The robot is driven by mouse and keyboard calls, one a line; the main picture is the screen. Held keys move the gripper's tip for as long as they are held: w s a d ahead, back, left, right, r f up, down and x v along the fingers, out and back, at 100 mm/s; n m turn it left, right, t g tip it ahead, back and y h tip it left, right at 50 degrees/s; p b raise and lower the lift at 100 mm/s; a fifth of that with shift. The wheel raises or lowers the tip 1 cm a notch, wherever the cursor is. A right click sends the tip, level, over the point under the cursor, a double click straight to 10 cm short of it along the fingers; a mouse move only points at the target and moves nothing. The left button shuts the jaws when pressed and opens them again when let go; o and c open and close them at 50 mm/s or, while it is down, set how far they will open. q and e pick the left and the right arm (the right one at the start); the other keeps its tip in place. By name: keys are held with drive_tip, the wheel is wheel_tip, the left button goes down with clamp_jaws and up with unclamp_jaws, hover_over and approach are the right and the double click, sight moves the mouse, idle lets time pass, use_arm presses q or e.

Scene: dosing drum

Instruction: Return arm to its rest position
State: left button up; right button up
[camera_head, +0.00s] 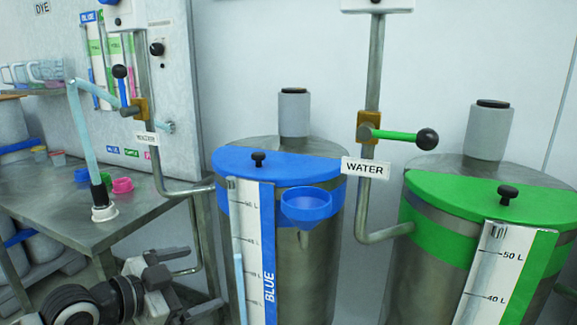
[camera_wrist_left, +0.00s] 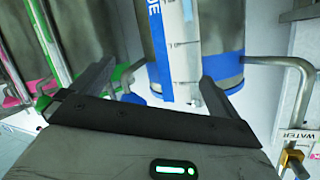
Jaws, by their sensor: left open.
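My left gripper (camera_head: 196,280) is at the lower left of the head view, in front of the table and left of the blue drum (camera_head: 320,230). Its fingers are apart and nothing shows between them. In the left wrist view the two fingers of my left gripper (camera_wrist_left: 160,78) are spread, with the upside-down blue drum (camera_wrist_left: 212,62) beyond them. No contact with the drum is visible. My right gripper is not in view.
A green drum (camera_head: 432,222) stands at the right. Water pipes with valve levers (camera_head: 400,136) rise behind the drums. A blue funnel (camera_head: 306,205) sits on the blue drum's front. The metal table (camera_head: 130,212) holds a pale tube (camera_head: 85,140) and small coloured cups (camera_head: 122,185).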

use_arm(q)
drive_tip(key=s+d+f+n+y, duration=0.1)
drive_tip(key=s+d+f+n, duration=0.45)
drive_tip(key=s+f, duration=0.55)
drive_tip(key=s+a+f+n+y+p, duration=0.1)
drive_tip(key=s+f+n+y, duration=0.3)
drive_tip(key=s+f, duration=0.4)
drive_tip(key=s+a+n, duration=0.1)
drive_tip(key=s, duration=0.1)
drive_tip(key=shift+s, duration=0.4)
